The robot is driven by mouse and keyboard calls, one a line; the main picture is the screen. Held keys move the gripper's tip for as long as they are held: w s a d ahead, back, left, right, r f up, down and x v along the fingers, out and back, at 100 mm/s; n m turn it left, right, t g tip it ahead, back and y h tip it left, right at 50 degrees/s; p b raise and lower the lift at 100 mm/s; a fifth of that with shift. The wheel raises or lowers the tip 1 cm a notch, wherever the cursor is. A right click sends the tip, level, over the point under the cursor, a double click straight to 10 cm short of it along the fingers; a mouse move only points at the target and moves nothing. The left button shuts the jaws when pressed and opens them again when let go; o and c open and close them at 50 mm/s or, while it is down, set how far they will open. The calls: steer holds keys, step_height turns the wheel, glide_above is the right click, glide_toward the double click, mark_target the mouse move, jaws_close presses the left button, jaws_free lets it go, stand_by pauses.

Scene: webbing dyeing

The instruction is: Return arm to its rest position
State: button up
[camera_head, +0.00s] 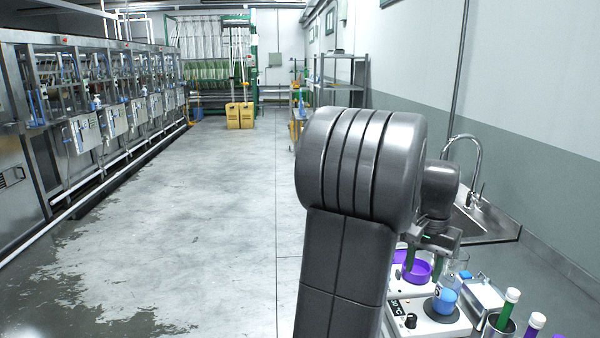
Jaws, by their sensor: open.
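My arm rises in the front middle of the head view and bends to the right at a large grey joint. My gripper (426,257) hangs from its end at the right, over the worktop equipment, pointing down. Its fingers are small here and partly overlap the vessels behind; they look apart, with nothing seen held between them. A glass beaker with blue liquid (445,299) stands close by on a white heater unit (433,324). My arm hides part of this worktop.
A sink with a curved tap (476,150) is behind the gripper. Capped tubes with green (507,309) and purple (532,325) contents stand at the lower right. The middle floor is clear, wet at left.

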mark_target(412, 315)
step_height(412, 315, down, 14)
steer(key=shift+f, duration=0.2)
steer(key=shift+r+n, duration=0.1)
steer(key=shift+n, duration=0.3)
steer(key=n, duration=0.4)
steer(key=shift+n, duration=0.3)
steer(key=n, duration=0.6)
steer(key=shift+n, duration=0.3)
step_height(412, 315, up, 8)
steer(key=shift+f, duration=0.1)
